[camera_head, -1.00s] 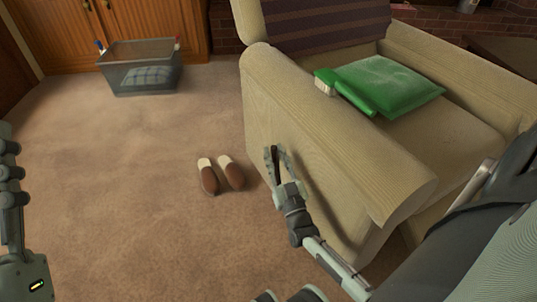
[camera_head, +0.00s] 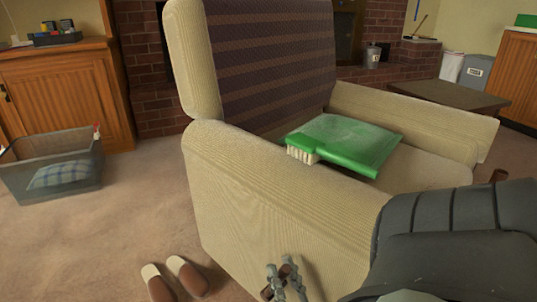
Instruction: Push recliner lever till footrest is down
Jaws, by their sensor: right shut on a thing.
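The beige recliner (camera_head: 240,215) stands in the middle with a dark striped cloth over its backrest. My right gripper (camera_head: 284,271) is low against the outer side of the near armrest. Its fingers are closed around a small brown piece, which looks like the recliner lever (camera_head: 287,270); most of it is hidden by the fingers. The front of the recliner is hidden behind my right arm, so I cannot tell the footrest's position. My left gripper is out of view.
Brown slippers (camera_head: 187,277) lie on the carpet beside the recliner. A grey basket (camera_head: 50,170) stands at left. A low dark table (camera_head: 450,94) stands behind at right.

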